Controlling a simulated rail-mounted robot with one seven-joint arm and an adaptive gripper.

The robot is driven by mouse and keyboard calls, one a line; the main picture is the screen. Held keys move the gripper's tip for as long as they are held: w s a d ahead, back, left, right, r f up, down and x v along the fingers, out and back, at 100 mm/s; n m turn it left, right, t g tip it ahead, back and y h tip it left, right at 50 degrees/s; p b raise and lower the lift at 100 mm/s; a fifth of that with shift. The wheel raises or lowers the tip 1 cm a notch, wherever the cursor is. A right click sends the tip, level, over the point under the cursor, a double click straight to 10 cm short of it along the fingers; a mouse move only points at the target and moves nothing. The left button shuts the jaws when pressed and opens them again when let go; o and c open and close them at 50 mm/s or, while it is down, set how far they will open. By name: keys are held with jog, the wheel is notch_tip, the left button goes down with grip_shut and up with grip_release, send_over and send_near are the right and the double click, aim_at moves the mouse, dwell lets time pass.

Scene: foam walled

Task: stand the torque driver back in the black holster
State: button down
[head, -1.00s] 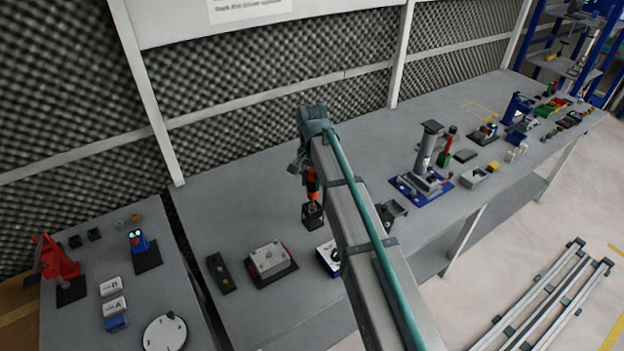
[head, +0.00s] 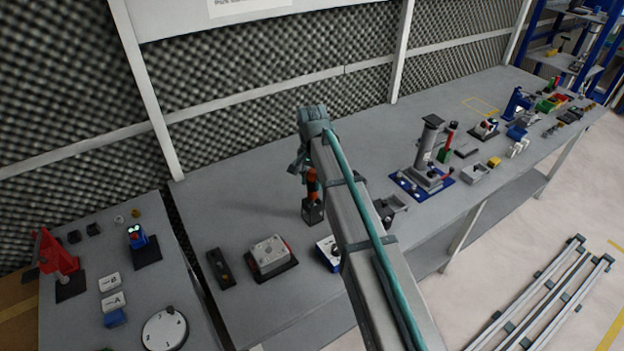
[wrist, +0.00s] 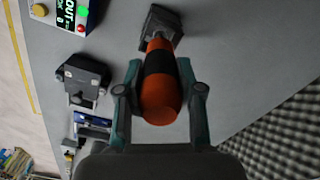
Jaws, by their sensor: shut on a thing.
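The torque driver (head: 312,182) has an orange handle with a black band, and it is upright in the head view. My gripper (wrist: 160,88) is shut on the handle, one finger on each side, in the wrist view. The black holster (head: 313,212) stands on the bench directly under the driver. The driver's lower end is inside the holster, and the handle is close above its top. The holster also shows past the driver in the wrist view (wrist: 158,20). The driver's tip is hidden, so I cannot tell whether it is fully seated.
A grey block on a dark base (head: 270,256) and a narrow black tray (head: 221,268) lie left of the holster. A white-and-blue box (head: 328,252) is near the front edge, partly behind my arm. The bench behind the holster is clear.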

aim_at(312, 188)
jog(key=shift+f+b, duration=0.75)
jog(key=shift+f, duration=1.25)
jog(key=c, duration=0.7)
grip_release()
jog(key=shift+o, duration=0.2)
jog(key=shift+r, duration=0.15)
notch_tip(312, 188, up, 12)
jog(key=shift+f, duration=0.1)
